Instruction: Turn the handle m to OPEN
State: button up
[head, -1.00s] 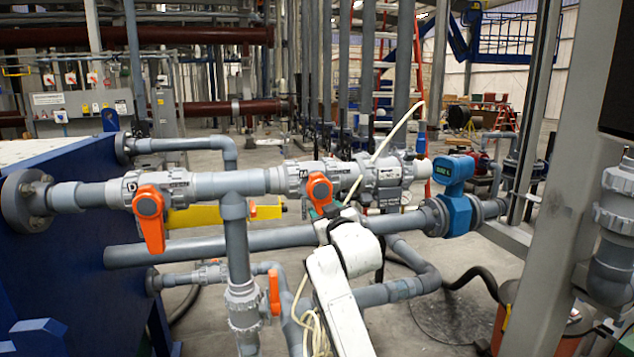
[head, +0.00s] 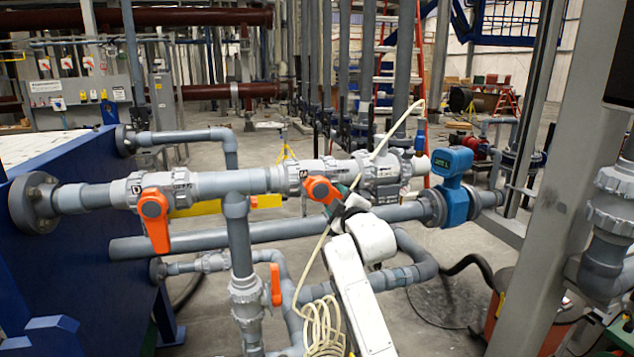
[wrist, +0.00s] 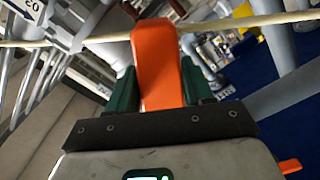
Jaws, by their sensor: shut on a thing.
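The orange handle m (head: 321,189) is on the grey valve marked M, on the upper pipe in the head view. It slants down to the right from its hub. In the wrist view the handle (wrist: 157,65) stands large in the middle, between the green fingers of my gripper (wrist: 161,88). My gripper (head: 343,203) is shut on the handle's lower end; in the head view my white wrist partly hides this grip.
Another orange handle (head: 155,218) hangs nearly straight down on valve D to the left. A small orange handle (head: 275,284) is on the lower vertical pipe. A lower grey pipe (head: 280,232) runs behind my arm. A blue meter (head: 455,187) stands to the right.

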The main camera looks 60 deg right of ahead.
jog(key=shift+s+d+r+n+p, duration=0.15)
jog(key=shift+r+n+p, duration=0.2)
jog(key=shift+r, duration=0.2)
jog(key=shift+s+d+r+n+p, duration=0.1)
jog(key=shift+r+n+p, duration=0.1)
jog(key=shift+r+n, duration=0.25)
jog(key=shift+s+r+n+p, duration=0.15)
jog(key=shift+r+n+p, duration=0.35)
jog(key=shift+n, duration=0.3)
jog(key=shift+d+r+n+p, duration=0.1)
jog(key=shift+r+n+p, duration=0.3)
jog(key=shift+n, duration=0.5)
jog(key=r+n, duration=0.1)
jog(key=n, duration=0.1)
jog(key=shift+n, duration=0.3)
jog(key=o, duration=0.9)
jog(key=shift+o, duration=1.2)
jog(key=shift+f, duration=0.2)
